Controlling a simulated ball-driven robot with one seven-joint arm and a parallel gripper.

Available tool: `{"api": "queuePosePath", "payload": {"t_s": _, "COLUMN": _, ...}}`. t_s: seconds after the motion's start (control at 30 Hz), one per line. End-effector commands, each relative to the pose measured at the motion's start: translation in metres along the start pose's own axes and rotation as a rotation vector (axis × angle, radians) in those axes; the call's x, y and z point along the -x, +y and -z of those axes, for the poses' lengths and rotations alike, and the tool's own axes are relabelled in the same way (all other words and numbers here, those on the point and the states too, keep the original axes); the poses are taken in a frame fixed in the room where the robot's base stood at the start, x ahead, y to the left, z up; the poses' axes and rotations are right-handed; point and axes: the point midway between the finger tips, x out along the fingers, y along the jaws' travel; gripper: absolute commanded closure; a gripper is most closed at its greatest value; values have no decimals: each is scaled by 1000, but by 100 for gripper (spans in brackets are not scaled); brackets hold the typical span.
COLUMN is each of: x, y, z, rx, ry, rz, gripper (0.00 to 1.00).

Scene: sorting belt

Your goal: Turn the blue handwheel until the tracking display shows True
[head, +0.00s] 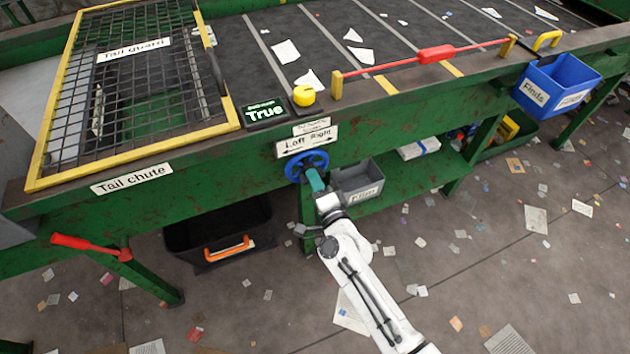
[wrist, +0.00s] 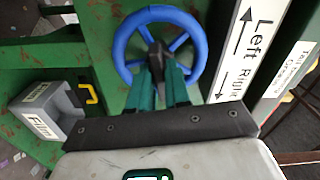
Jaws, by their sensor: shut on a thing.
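The blue handwheel (head: 306,165) is on the green side of the belt frame, under a "Left Right" label (head: 306,141) with arrows. Exactly what part lies between the fingertips is partly hidden.
A grey bin (head: 357,184) stands just right of my gripper. A yellow button (head: 304,95) is beside the display. The yellow-framed tail guard (head: 50,120) covers the belt's left end. A blue bin (head: 560,78) hangs at right. Paper scraps litter the floor.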

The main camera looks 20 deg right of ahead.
Motion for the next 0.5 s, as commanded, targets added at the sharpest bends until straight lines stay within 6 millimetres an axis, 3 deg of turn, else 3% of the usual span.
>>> {"api": "queuePosePath", "payload": {"t_s": 0.43, "x": 0, "y": 1, "z": 1, "rx": -13, "ry": 1, "rz": -2, "gripper": 100}}
{"api": "queuePosePath", "payload": {"t_s": 0.47, "x": 0, "y": 1, "z": 1, "rx": -13, "ry": 1, "rz": -2, "gripper": 81}}
{"api": "queuePosePath", "payload": {"t_s": 0.5, "x": 0, "y": 1, "z": 1, "rx": -13, "ry": 1, "rz": -2, "gripper": 77}}
